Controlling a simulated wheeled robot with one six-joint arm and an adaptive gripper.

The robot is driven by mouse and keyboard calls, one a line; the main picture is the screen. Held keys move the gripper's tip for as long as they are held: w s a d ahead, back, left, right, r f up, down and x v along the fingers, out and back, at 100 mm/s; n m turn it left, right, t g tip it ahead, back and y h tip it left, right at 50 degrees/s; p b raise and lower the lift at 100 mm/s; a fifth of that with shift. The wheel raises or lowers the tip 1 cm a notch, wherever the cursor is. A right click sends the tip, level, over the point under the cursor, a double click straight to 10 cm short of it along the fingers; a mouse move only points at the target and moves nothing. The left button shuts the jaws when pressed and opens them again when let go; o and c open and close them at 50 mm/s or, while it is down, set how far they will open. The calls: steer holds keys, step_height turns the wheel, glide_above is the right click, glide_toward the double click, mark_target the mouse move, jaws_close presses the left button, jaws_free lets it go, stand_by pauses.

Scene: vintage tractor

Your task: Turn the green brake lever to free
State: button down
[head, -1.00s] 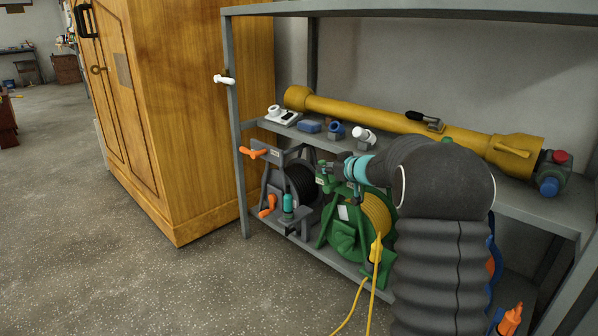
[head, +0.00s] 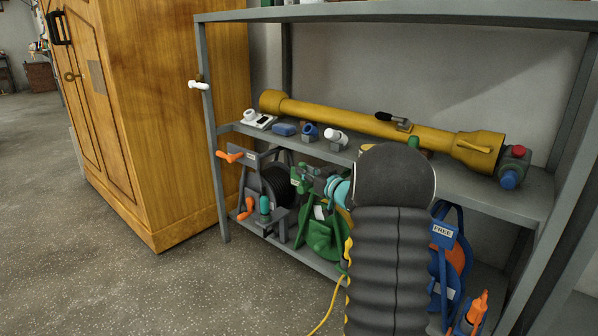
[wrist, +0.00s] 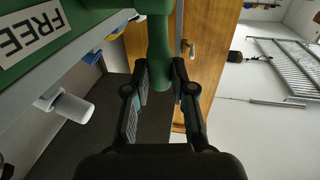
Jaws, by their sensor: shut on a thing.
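The green brake lever (wrist: 158,38) runs down from the top of the wrist view. My gripper (wrist: 160,75) is shut on its lower end, one finger on each side. A white label reading FREE (wrist: 31,31) is on the green housing at the upper left of the wrist view. In the head view, the green reel (head: 322,236) stands on the lower shelf, partly hidden by my arm. My gripper (head: 314,177) is at the top of that reel; the lever is too small and covered to read there.
A grey shelf (head: 222,190) surrounds the reel, with a yellow tube (head: 345,113) above. A dark reel (head: 275,185) with orange handles is at left, a blue reel (head: 443,236) labelled FREE at right. A wooden cabinet (head: 165,120) stands left; floor in front is open.

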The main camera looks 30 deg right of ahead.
steer(key=shift+d+r, duration=0.2)
steer(key=c, duration=1)
jaws_free()
steer(key=shift+d, duration=0.1)
steer(key=shift+f, duration=0.1)
steer(key=shift+a, duration=0.2)
steer(key=s, duration=0.4)
steer(key=s+d, duration=0.1)
steer(key=s, duration=0.2)
steer(key=s+d, duration=0.1)
steer(key=s, duration=0.3)
steer(key=shift+s+d+f, duration=0.1)
steer(key=shift+s+f, duration=0.05)
steer(key=shift+s, duration=0.2)
